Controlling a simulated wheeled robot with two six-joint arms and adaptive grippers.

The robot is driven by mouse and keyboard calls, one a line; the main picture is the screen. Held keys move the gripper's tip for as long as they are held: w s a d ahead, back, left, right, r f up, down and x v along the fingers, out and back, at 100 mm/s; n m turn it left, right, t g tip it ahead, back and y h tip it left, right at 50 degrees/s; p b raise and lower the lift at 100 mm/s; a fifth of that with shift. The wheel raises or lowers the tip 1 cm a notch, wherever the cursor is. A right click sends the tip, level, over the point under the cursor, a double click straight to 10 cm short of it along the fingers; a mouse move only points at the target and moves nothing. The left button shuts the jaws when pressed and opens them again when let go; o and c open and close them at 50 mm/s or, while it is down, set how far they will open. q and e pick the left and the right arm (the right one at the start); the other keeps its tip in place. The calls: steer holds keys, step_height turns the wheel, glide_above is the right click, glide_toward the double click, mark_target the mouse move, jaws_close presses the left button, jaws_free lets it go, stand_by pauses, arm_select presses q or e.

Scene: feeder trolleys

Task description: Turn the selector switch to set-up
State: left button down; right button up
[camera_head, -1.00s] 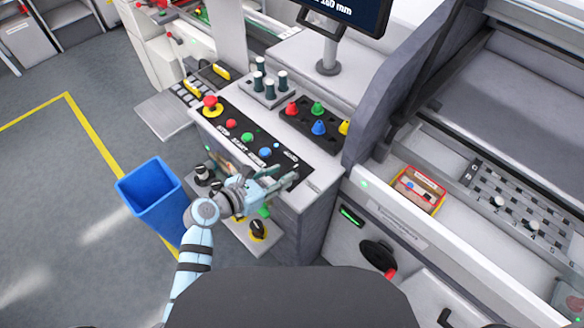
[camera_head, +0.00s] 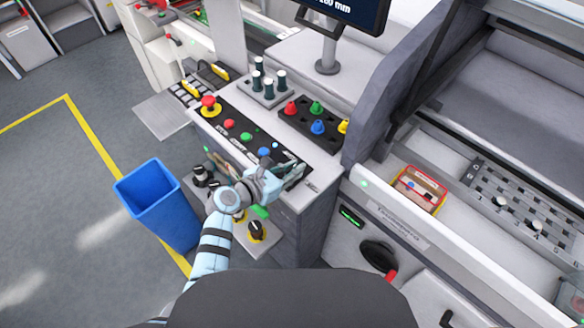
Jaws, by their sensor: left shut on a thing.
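The control panel (camera_head: 218,120) is a black strip on a grey cabinet, with a red mushroom button (camera_head: 209,103), a red button (camera_head: 229,124), a green button (camera_head: 247,136) and a blue button (camera_head: 264,152) in a row. My left gripper (camera_head: 290,171) is over the near right end of this strip, just past the blue button. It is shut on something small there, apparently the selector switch. The gripper covers the switch, so its pointer and the set-up mark cannot be read. My right gripper is not in view.
A black block with coloured knobs (camera_head: 317,127) and a holder with dark cylinders (camera_head: 268,90) stand behind the panel. A blue bin (camera_head: 157,200) stands on the floor at left. A low shelf with black knobs (camera_head: 257,231) is below my left arm. A red-rimmed tray (camera_head: 419,190) is at right.

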arm_select(q)
steer(key=shift+w+a+r+m+h, duration=0.1)
steer(key=shift+w+m+h, duration=0.05)
steer(key=shift+m+h, duration=0.2)
steer(key=shift+m+g+h+b, duration=0.55)
steer(key=shift+m+g, duration=0.3)
steer(key=shift+g, duration=0.15)
steer(key=shift+m+g+h+b, duration=0.6)
steer(key=shift+m+g, duration=0.2)
steer(key=shift+m, duration=0.1)
steer(key=m+g+b, duration=0.2)
steer(key=g+b, duration=0.1)
steer(key=b, duration=0.1)
steer(key=m+g+b, duration=0.2)
steer(key=b, duration=0.3)
steer(key=f+m+g+b, duration=0.1)
steer(key=m+g+b, duration=0.2)
steer(key=b, duration=0.2)
steer(key=shift+g+h, duration=0.3)
steer(key=shift+h, duration=0.1)
steer(key=shift+s+a+r+m+g+b, duration=0.1)
steer(key=shift+s+m+g+b, duration=0.2)
steer(key=shift+b, duration=0.6)
steer(key=shift+r, duration=0.1)
